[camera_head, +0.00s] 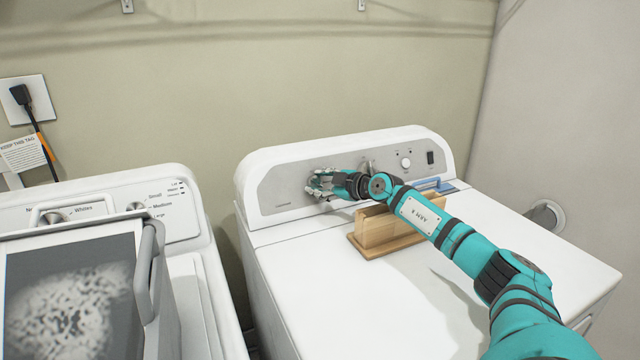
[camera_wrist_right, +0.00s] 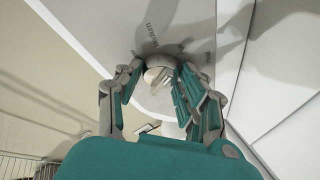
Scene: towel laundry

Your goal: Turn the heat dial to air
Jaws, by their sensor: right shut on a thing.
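The white dryer (camera_head: 330,300) stands in the middle of the head view with a grey control panel (camera_head: 285,187) along its back. My right gripper (camera_head: 322,185) reaches across the dryer top to the left part of this panel. In the right wrist view, its fingers close around a round, pale dial (camera_wrist_right: 155,74) on the panel, shut on it. In the head view, the gripper hides this dial. My left gripper is not in view.
A wooden holder (camera_head: 372,240) stands on the dryer top under my right arm. A white knob (camera_head: 405,163) and a dark switch (camera_head: 430,157) sit further right on the panel.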

